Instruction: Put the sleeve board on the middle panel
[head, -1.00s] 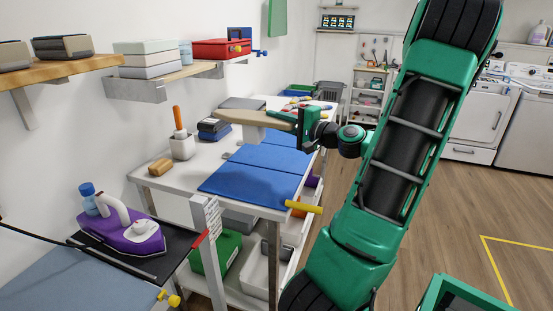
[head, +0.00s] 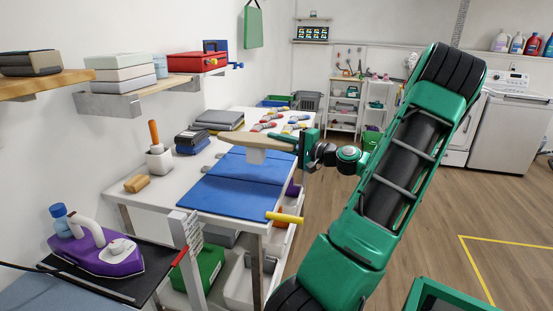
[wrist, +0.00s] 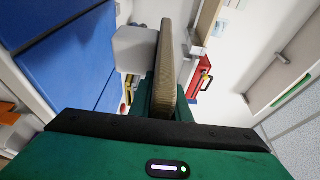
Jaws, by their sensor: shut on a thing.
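The sleeve board (head: 245,141) is a long beige padded board with a pale block under it. My gripper (head: 302,138) is shut on its right end and holds it level over the table. In the wrist view the sleeve board (wrist: 170,62) stands between the fingers, its pale block beside the blue panels (wrist: 62,70). In the head view the block is in front of the far part of the middle blue panel (head: 250,168); I cannot tell whether it touches. The front blue panel (head: 222,198) is bare. The farthest panel is mostly hidden behind the board.
Rolled coloured items (head: 268,122) lie behind. A yellow handle (head: 285,217) sticks out at the front. A purple iron (head: 98,247) stands nearer.

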